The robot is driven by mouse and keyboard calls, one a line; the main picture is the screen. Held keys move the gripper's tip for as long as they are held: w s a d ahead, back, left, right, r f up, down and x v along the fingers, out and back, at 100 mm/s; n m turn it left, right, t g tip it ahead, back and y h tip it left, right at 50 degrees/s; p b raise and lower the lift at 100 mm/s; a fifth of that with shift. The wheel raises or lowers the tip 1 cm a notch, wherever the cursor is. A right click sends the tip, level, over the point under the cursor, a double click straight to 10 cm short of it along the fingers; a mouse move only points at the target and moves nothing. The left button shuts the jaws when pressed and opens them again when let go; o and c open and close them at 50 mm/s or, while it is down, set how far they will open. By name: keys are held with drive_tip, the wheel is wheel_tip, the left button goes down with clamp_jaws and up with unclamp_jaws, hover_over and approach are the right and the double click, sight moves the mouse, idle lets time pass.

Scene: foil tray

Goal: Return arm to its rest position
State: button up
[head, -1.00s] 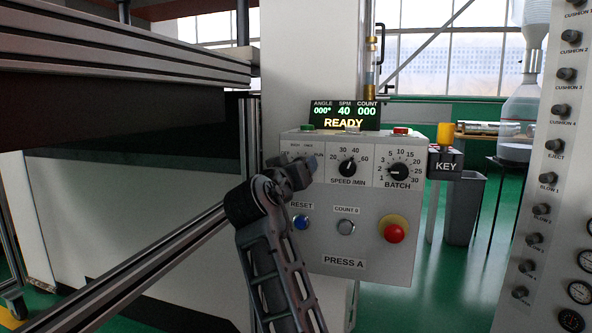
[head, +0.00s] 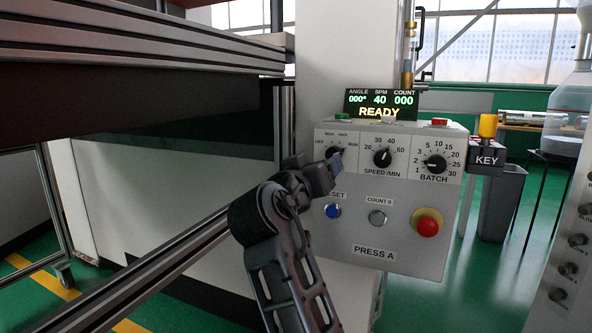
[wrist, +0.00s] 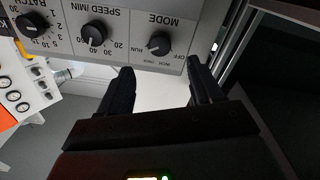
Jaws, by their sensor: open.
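My gripper (head: 335,167) is in front of the left side of the press control box, just below the mode knob (head: 335,152). In the wrist view my gripper (wrist: 160,85) has its two dark fingers spread apart with nothing between them. The control box (head: 400,232) carries a speed knob (head: 382,158), a batch knob (head: 435,163), a blue reset button (head: 332,211) and a red stop button (head: 428,226). The display (head: 380,103) above it reads READY. The mode knob also shows in the wrist view (wrist: 159,43), apart from the fingers.
A yellow-topped key switch (head: 487,127) is fixed at the box's right side. The press frame (head: 140,45) and a metal rail (head: 190,250) stand at the left. A grey bin (head: 500,205) and a knob panel (head: 570,260) are at the right. Green floor is open between them.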

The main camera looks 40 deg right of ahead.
drive_tip(key=s+a+f+n+t+y, duration=0.3)
drive_tip(key=a+f+n+t+y, duration=0.15)
drive_tip(key=f, duration=0.55)
drive_tip(key=s+a+f+n+t+y, duration=0.3)
drive_tip(key=a+f+n, duration=0.2)
drive_tip(key=f, duration=0.6)
drive_tip(key=s+a+f+n+y, duration=0.1)
drive_tip(key=s+a+f+y, duration=0.35)
drive_tip(key=s, duration=0.35)
drive_tip(key=s+a+f+n+y, duration=0.25)
drive_tip(key=s+a+f, duration=0.2)
drive_tip(key=s, duration=0.35)
drive_tip(key=s+a+r+m+y, duration=0.1)
drive_tip(key=s+a+r+m, duration=0.15)
drive_tip(key=s, duration=0.65)
drive_tip(key=s+a+r+m+y, duration=0.15)
drive_tip(key=s+r, duration=0.25)
drive_tip(key=s, duration=0.5)
wheel_tip(320, 180, up, 21)
drive_tip(key=p, duration=2.1)
drive_tip(key=shift+w+a+f+n+t+p, duration=0.2)
drive_tip(key=shift+w+a+n+t+p, duration=0.1)
drive_tip(key=shift+w+a+t+p, duration=0.1)
